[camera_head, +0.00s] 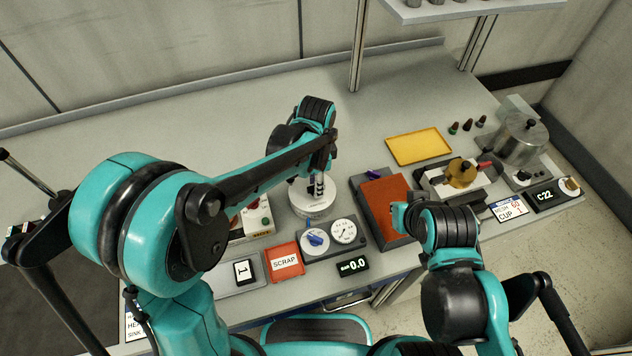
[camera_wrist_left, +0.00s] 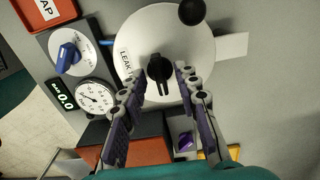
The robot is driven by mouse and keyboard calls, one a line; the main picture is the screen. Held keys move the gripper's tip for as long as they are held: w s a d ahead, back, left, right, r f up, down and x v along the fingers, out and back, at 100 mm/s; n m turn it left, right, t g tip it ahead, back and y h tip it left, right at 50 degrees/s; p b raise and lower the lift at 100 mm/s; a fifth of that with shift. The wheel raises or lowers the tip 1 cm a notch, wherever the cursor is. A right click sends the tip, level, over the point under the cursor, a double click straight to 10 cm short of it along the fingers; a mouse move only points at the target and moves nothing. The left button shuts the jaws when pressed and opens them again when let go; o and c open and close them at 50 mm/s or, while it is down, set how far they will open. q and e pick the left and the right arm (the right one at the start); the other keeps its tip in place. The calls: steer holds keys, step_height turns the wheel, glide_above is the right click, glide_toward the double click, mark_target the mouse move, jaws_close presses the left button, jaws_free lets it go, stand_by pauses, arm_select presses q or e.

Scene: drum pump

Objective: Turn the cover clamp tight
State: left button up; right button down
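The white round leak chamber (camera_head: 307,204) stands near the middle of the bench. In the left wrist view its lid (camera_wrist_left: 145,35) carries a "LEAK" label and a black clamp knob (camera_wrist_left: 159,70) at its centre. My left gripper (camera_wrist_left: 160,74) is over the lid with its fingers apart. The black clamp knob sits between the fingertips, with a gap showing on each side. In the head view my left gripper (camera_head: 319,185) points down at the chamber. My right gripper (camera_head: 402,214) is near the reddish-brown pad, mostly hidden by its own arm, so its fingers cannot be made out.
A blue-knob dial and gauge panel (camera_head: 330,238) and a red SCRAP tray (camera_head: 284,262) stand in front of the chamber. The reddish-brown pad (camera_head: 384,208) lies to its right, with a yellow tray (camera_head: 418,148) behind. A metal pot (camera_head: 521,138) stands far right. The bench's back left is clear.

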arm_select(q)
steer(key=shift+r, duration=0.1)
step_height(320, 180, up, 12)
stand_by(0.5)
steer(key=shift+a, duration=0.1)
stand_by(0.4)
steer(key=s+a+f+n+t, duration=0.1)
steer(key=s+a+n+t, duration=0.2)
steer(key=s+a+n, duration=0.3)
steer(key=s+a+f+n+t, duration=0.2)
steer(key=s+a+n+t, duration=0.2)
steer(key=a, duration=0.7)
steer(key=shift+s+a+n, duration=0.15)
steer(key=shift+s+n, duration=1.15)
steer(key=shift+n, duration=1)
